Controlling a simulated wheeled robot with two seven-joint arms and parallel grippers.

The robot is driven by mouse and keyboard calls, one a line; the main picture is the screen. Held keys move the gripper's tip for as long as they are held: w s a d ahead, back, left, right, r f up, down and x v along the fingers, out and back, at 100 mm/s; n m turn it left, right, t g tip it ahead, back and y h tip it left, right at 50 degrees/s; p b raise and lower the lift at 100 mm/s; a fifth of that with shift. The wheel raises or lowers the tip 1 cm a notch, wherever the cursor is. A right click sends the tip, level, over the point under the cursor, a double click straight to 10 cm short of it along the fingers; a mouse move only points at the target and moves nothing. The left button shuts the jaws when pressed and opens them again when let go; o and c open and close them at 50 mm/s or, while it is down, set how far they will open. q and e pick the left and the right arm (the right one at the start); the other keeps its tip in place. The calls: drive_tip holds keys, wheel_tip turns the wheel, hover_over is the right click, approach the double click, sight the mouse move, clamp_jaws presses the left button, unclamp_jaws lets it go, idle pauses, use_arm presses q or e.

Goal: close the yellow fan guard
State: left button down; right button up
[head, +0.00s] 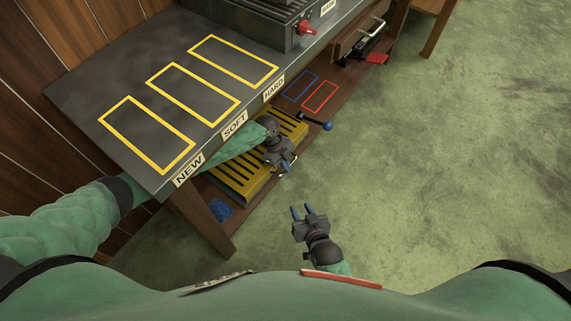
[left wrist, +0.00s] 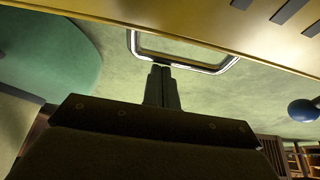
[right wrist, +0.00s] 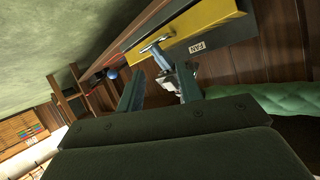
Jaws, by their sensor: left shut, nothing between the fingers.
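The yellow fan guard (head: 235,182) is a slotted panel low under the dark table. My left forearm and gripper cover part of it. Its yellow face crosses the top of the left wrist view (left wrist: 215,20), with a metal loop handle (left wrist: 222,66) at its edge. My right gripper (head: 302,210) is open and empty, apart from the guard.
The table (head: 95,75) overhangs the guard, with yellow outlines and labels NEW, SOFT and HARD. A blue-knobbed lever (head: 326,126) stands beside the guard. A machine with a red knob (head: 305,28) sits on the table. The green floor (head: 450,170) at right is clear.

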use_arm(q)
drive_tip(key=shift+f, duration=0.55)
use_arm(e)
drive_tip(key=shift+t, duration=0.8)
drive_tip(key=r, duration=0.1)
drive_tip(key=w+r, duration=0.1)
drive_tip(key=r, duration=0.1)
drive_tip(key=w+r, duration=0.1)
drive_tip(key=shift+w+a+r, duration=0.15)
drive_tip(key=shift+r, duration=0.25)
use_arm(q)
drive_tip(key=shift+r, duration=0.1)
use_arm(e)
drive_tip(key=shift+f, duration=0.15)
